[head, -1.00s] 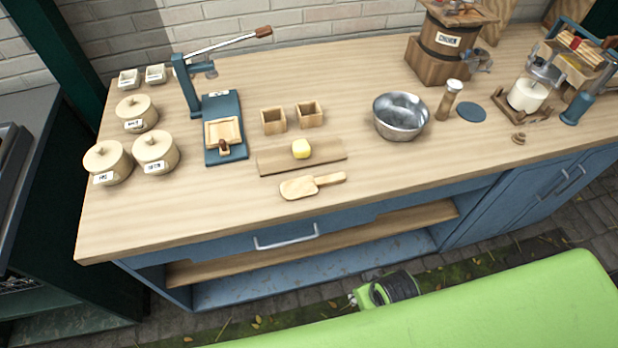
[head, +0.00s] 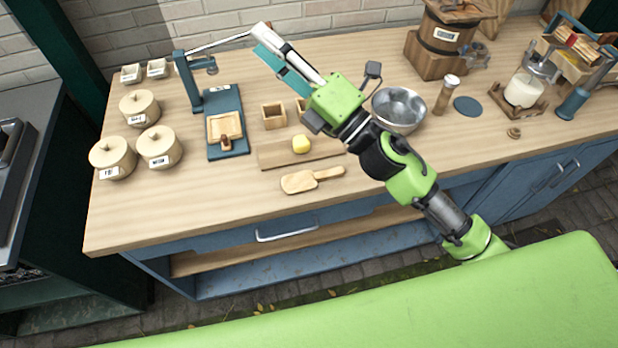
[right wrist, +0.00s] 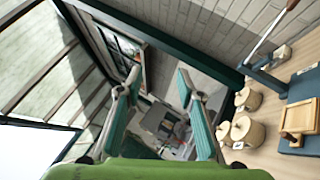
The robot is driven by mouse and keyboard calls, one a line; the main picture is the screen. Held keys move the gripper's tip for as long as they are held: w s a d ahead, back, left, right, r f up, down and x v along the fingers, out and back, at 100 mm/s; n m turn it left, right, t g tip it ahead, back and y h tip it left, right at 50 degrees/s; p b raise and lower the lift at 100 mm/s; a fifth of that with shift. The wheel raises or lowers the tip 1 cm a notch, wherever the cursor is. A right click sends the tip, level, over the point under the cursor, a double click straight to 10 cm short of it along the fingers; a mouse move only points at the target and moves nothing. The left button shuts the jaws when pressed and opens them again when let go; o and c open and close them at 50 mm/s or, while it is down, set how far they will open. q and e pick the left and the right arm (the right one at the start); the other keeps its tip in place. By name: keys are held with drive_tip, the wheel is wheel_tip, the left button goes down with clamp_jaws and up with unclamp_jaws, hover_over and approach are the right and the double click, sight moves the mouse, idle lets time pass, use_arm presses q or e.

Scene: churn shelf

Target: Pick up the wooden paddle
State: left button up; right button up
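The wooden paddle (head: 298,182) lies flat on the wooden worktop, near its front edge, with its handle to the right. My right gripper (head: 263,39) is raised above the worktop, farther back than the paddle and apart from it, pointing up and left in the head view. In the right wrist view its two teal-padded fingers (right wrist: 160,80) stand apart with nothing between them. The paddle does not show in the right wrist view. My left gripper is not in view.
Behind the paddle lies a board (head: 270,156) with a yellow lump (head: 301,144) on it. Wooden boxes (head: 273,116), a metal bowl (head: 398,108), a blue press (head: 226,105) and lidded jars (head: 158,147) stand around. The worktop left of the paddle is clear.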

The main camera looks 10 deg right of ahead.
drive_tip(key=s+a+f+n+g+y, duration=0.1)
drive_tip(key=s+a+n+g+y, duration=0.4)
drive_tip(key=n+g, duration=0.55)
drive_tip(key=n+g+h, duration=0.7)
drive_tip(key=n+h, duration=0.8)
approach(330, 172)
drive_tip(key=a+f+p, duration=0.1)
drive_tip(key=f+p, duration=0.1)
drive_tip(key=shift+s+a+f+p, duration=0.2)
drive_tip(key=shift+s+a+p, duration=0.1)
drive_tip(key=shift+a, duration=0.05)
drive_tip(key=shift+a+f+p, duration=0.2)
drive_tip(key=shift+f+p, duration=0.3)
drive_tip(key=x, duration=0.1)
drive_tip(key=p+x, duration=0.2)
drive_tip(key=shift+w+d+f, duration=0.1)
drive_tip(key=shift+w+f, duration=0.15)
drive_tip(key=shift+f, duration=0.5)
clamp_jaws()
